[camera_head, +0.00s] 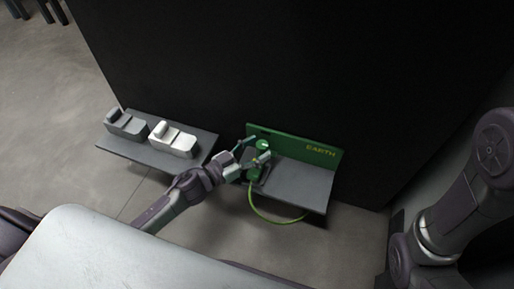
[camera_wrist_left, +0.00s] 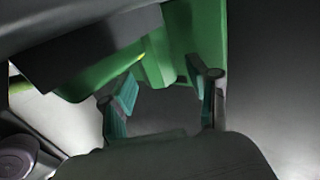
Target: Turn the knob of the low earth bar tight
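The earth bar station is a grey shelf (camera_head: 298,184) with a green back panel (camera_head: 295,147) marked EARTH. A round green knob (camera_head: 263,145) shows at the panel's left end, and another green part (camera_head: 254,174) shows just below my gripper. My left gripper (camera_head: 253,155) is at this left end, its teal fingers apart beside the green parts. In the left wrist view the fingers of my left gripper (camera_wrist_left: 165,98) are spread, with green surfaces (camera_wrist_left: 160,62) beyond them. I cannot tell whether they touch the knob. My right gripper is out of view.
A green cable (camera_head: 262,214) hangs in a loop from the shelf's left end to its front edge. To the left, a second grey shelf (camera_head: 185,163) holds a grey device (camera_head: 125,125) and a white device (camera_head: 172,139). A large black wall (camera_head: 300,70) stands behind both shelves.

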